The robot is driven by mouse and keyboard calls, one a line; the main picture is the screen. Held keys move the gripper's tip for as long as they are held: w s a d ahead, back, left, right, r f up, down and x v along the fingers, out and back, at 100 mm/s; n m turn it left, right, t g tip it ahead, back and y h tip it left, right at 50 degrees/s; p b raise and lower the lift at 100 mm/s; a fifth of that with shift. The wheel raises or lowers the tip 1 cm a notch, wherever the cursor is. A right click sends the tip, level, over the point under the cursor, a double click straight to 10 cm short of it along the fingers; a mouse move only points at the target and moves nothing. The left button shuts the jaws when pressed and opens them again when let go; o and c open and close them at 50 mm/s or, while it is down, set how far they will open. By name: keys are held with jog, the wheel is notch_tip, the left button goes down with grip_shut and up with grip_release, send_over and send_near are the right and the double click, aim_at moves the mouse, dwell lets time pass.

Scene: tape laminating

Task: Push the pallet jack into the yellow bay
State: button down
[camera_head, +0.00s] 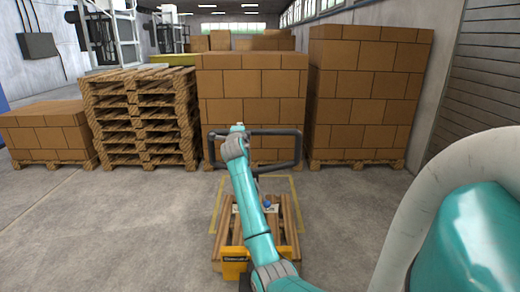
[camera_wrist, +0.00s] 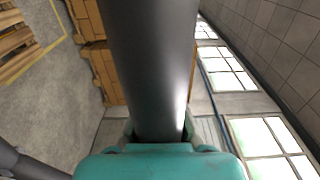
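The pallet jack (camera_head: 235,264) is low in the head view, its yellow body at the near end of a wooden pallet (camera_head: 289,215). Its dark looped handle (camera_head: 277,132) stands above. The yellow bay (camera_head: 296,192) is a painted floor outline; the pallet's far part lies inside it, with bare floor before the far line. The near side is hard to make out. My gripper (camera_head: 237,129) is at the upper left of the handle.
Stacked empty pallets (camera_head: 140,118) and tall carton stacks (camera_head: 252,100) stand beyond the bay. Another carton stack (camera_head: 365,95) is to the right, with a low one (camera_head: 45,137) at far left. Floor is clear on both sides of the jack. A wall (camera_head: 480,75) closes the right.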

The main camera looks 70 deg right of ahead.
jog(key=shift+x, duration=2.25)
jog(key=x, duration=0.9)
